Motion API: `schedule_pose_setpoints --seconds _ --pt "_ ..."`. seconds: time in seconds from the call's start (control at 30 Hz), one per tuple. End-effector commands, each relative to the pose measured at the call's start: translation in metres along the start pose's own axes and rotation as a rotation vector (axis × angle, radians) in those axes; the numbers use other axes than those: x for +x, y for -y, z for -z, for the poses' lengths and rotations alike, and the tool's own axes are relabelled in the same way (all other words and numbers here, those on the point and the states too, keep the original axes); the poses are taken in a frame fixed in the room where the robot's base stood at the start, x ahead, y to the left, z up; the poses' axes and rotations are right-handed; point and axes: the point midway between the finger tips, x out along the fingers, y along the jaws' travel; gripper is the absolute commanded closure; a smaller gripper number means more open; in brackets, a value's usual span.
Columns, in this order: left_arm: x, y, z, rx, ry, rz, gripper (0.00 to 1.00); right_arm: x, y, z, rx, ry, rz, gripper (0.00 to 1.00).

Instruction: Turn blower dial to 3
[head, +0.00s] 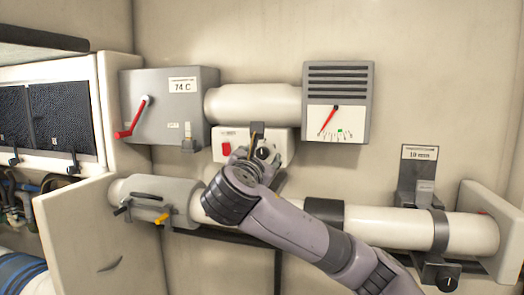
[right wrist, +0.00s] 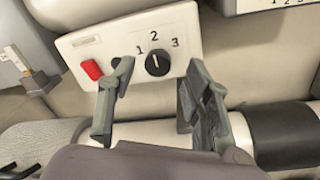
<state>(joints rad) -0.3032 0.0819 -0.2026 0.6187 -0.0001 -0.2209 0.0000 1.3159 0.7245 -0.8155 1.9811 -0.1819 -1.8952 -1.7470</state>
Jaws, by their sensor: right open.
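The blower panel (head: 283,140) is a white box on the wall; it also shows in the right wrist view (right wrist: 190,18). Its black round dial (right wrist: 157,65) has a white mark that points about up, towards the 2. The numbers 1, 2 and 3 are printed around the dial, with 3 at its upper right. My right gripper (right wrist: 156,78) is open and empty, one finger on each side of the dial in the picture. I see no contact with the dial. In the head view my right gripper (head: 253,148) partly covers the panel. My left gripper is not in view.
A red switch (right wrist: 92,70) sits left of the dial. A vent box with a gauge (head: 337,105) is above right. A grey box with a red lever (head: 130,122) is at left. A white pipe (head: 385,222) runs below, with another black knob (head: 447,278) at lower right.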

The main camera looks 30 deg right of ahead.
Motion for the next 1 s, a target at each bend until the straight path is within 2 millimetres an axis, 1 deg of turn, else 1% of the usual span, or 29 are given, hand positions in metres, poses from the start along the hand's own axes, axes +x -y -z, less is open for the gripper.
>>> schedule_pose_setpoints --seconds 0.03,0.2,0.33,0.57,1.0 --pt "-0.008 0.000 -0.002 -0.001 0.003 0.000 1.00 0.009 -0.001 -0.003 -0.003 -0.001 0.003 0.55" --pt "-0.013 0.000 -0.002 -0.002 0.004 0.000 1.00 0.025 -0.001 -0.002 -0.001 0.000 0.000 0.55" --pt "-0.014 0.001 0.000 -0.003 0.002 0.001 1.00 0.029 0.000 -0.001 -0.001 0.000 0.000 0.55" --pt "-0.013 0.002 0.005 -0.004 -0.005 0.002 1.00 0.030 -0.001 0.000 0.000 0.001 -0.002 0.55" --pt "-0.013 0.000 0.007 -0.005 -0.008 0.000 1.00 0.029 -0.001 -0.001 0.000 0.001 -0.002 0.84"
